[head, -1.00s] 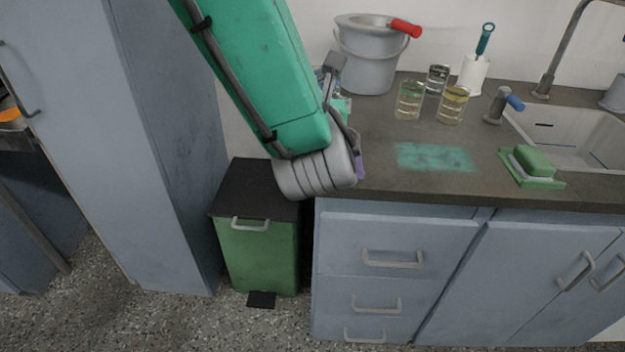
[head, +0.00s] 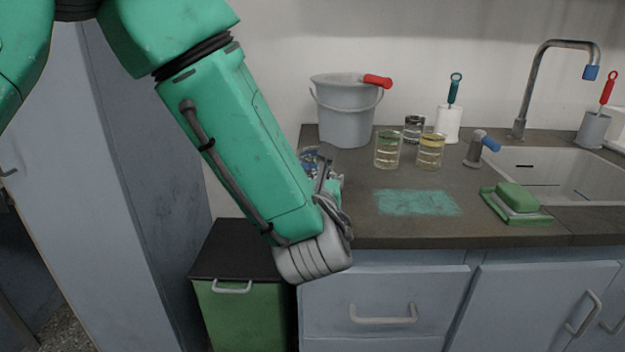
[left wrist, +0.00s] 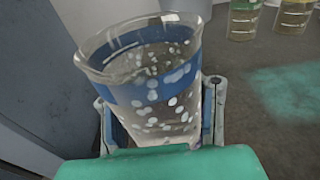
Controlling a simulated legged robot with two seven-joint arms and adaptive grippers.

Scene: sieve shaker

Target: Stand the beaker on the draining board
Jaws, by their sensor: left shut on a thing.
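A clear glass beaker with a blue band and pale spots (left wrist: 150,85) fills the middle of the left wrist view. My left gripper (left wrist: 160,112) has a finger on each side of it and is shut on it. The beaker looks roughly upright, rim uppermost. In the head view, my left gripper (head: 327,172) is at the left end of the worktop, mostly hidden behind my forearm, with a bit of the blue-banded beaker (head: 311,158) showing. I cannot tell whether the beaker touches the worktop. I cannot make out a draining board for certain. My right gripper is not in view.
A grey bucket (head: 345,115) stands behind the gripper. Glasses with green (head: 388,152), yellow (head: 430,153) and dark (head: 414,128) bands stand to its right. A teal stain (head: 415,202), a green sponge on a tray (head: 517,198) and a sink (head: 560,172) lie further right.

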